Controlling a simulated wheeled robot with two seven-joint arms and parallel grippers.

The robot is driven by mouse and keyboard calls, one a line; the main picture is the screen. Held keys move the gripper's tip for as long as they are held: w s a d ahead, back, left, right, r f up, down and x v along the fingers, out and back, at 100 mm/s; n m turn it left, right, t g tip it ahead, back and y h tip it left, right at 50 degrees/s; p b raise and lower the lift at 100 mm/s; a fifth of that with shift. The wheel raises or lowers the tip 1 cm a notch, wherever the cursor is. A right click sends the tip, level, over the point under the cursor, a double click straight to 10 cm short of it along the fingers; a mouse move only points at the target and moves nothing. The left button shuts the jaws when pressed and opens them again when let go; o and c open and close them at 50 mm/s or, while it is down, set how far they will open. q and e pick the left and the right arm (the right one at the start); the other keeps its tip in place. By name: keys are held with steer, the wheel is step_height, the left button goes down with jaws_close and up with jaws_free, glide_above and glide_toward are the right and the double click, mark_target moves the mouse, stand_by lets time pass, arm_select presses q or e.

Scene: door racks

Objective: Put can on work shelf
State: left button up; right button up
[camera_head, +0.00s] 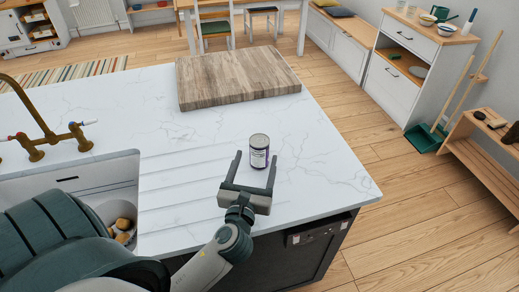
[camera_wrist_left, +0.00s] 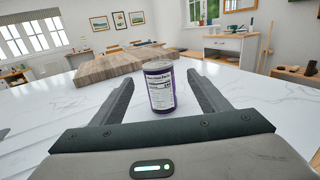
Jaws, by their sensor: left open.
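The can (camera_head: 259,151) stands upright on the white marble counter, with a purple body and a white label. It also shows in the left wrist view (camera_wrist_left: 160,88), just beyond and between the fingertips. My left gripper (camera_head: 255,166) is open, its two fingers pointing at the can from the near side. I see no finger closed on the can. My right gripper is not in view. A wooden shelf unit (camera_head: 488,142) stands at the right edge on the floor; I cannot tell whether it is the work shelf.
A thick wooden board (camera_head: 236,78) lies on the counter behind the can. A brass tap (camera_head: 44,132) and a sink are at left. A white cabinet (camera_head: 418,65) with bowls and bottles stands at back right. Wooden floor lies open between counter and shelves.

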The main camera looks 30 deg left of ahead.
mark_target(262, 136)
arm_select(q)
steer(key=p+x, duration=0.1)
steer(key=x, duration=0.5)
steer(key=shift+w, duration=0.1)
steer(key=p+x, duration=0.1)
steer(key=x, duration=0.1)
steer(key=p+x, duration=0.1)
steer(key=x, duration=0.1)
steer(key=shift+a+f, duration=0.2)
steer(key=shift+a, duration=0.05)
steer(key=shift+w+a+f, duration=0.15)
steer(key=shift+w+a, duration=0.05)
steer(key=shift+w, duration=0.25)
steer(key=c, duration=1.5)
